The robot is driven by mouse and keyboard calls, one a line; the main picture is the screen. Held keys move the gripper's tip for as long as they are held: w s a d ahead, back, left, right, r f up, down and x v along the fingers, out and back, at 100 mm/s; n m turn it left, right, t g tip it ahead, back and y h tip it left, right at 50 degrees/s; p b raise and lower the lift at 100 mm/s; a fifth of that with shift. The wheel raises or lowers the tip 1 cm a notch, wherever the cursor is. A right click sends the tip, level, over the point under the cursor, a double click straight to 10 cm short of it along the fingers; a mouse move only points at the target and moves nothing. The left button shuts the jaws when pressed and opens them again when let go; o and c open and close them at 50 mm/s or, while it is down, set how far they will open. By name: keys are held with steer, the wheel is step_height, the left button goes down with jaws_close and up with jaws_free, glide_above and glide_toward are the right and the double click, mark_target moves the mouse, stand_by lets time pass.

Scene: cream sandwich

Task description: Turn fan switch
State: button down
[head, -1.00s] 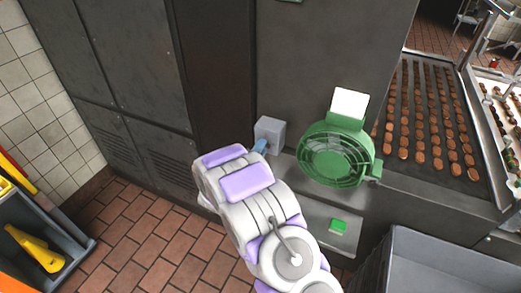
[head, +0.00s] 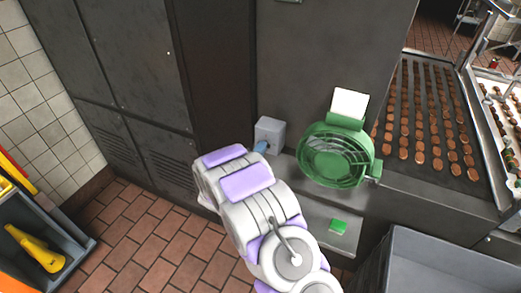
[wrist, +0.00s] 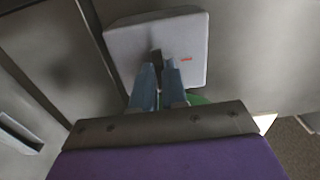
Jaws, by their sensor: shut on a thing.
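A light grey switch box (head: 270,133) is fixed on the dark metal wall, left of the green fan (head: 338,155). In the wrist view the box (wrist: 140,40) has a small dark switch (wrist: 155,57) and a red mark to its right. My gripper (wrist: 162,68) has its two blue fingers at the box face, shut on the dark switch, which they partly hide. In the head view only a bit of my gripper (head: 261,146) shows at the box, as my arm covers the rest.
A conveyor (head: 437,165) with rows of brown pieces is at the right. A grey bin (head: 440,258) stands at the lower right. Tiled floor is open at the left.

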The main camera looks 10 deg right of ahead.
steer(key=shift+s+f+n, duration=0.1)
steer(key=shift+f+n, duration=0.05)
steer(key=shift+n, duration=0.15)
steer(key=n+p, duration=0.8)
steer(key=n, duration=0.9)
steer(key=shift+p, duration=0.3)
steer(key=c, duration=1.3)
jaws_free()
steer(key=shift+a, duration=0.1)
steer(key=shift+o, duration=0.7)
